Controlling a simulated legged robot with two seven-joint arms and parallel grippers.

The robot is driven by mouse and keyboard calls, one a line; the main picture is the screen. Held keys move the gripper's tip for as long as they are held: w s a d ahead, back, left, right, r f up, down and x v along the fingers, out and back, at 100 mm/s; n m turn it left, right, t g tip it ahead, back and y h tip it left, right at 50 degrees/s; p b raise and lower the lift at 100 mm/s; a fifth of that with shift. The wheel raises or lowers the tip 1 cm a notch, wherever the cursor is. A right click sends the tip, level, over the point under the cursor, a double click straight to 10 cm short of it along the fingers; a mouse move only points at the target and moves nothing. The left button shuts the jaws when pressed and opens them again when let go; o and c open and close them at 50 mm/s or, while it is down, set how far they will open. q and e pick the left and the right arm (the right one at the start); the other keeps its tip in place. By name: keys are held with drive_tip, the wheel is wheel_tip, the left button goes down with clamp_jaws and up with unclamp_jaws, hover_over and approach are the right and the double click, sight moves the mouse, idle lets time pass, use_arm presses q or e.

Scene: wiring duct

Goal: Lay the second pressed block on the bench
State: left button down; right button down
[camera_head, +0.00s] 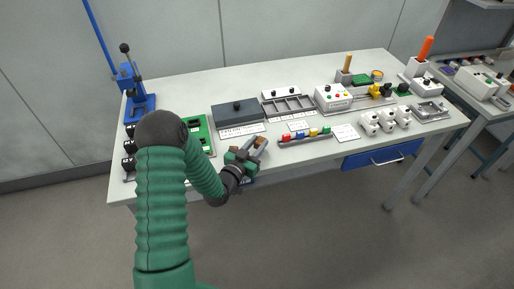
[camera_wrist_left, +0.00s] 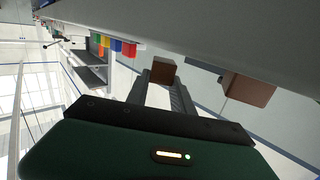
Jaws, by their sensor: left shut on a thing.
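My left gripper (camera_head: 256,147) is over the front edge of the white bench (camera_head: 210,88), left of the row of coloured blocks. In the left wrist view its two fingers (camera_wrist_left: 162,82) are shut on a small brown block (camera_wrist_left: 162,70) at their tips. A second brown block (camera_wrist_left: 247,88) shows to the right of the fingers, apart from them, close to the bench surface (camera_wrist_left: 220,35). In the head view the brown pieces around the gripper are small and partly hidden by it. I cannot tell whether the held block touches the bench. My right gripper is not in view.
A blue lever press (camera_head: 135,90) stands at the bench's left end. A green board (camera_head: 199,135), a dark lidded box (camera_head: 238,112) and a grey divided tray (camera_head: 290,106) lie behind the gripper. A rail with coloured blocks (camera_head: 304,136) is close on its right.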

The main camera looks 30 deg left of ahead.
use_arm(q)
drive_tip(key=shift+f, duration=0.95)
drive_tip(key=shift+a+f, duration=0.15)
drive_tip(key=shift+f, duration=0.1)
drive_tip(key=shift+a, duration=0.15)
drive_tip(key=c, duration=1.4)
unclamp_jaws()
drive_tip(key=shift+a, duration=0.15)
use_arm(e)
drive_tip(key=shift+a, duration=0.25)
use_arm(q)
drive_tip(key=shift+d, duration=0.2)
drive_tip(key=shift+s, duration=0.35)
drive_tip(key=s, duration=0.7)
drive_tip(key=s+d, duration=0.1)
drive_tip(key=s, duration=0.3)
drive_tip(key=shift+s+r+b, duration=0.15)
drive_tip(key=shift+r+b, duration=0.2)
drive_tip(key=shift+r, duration=0.05)
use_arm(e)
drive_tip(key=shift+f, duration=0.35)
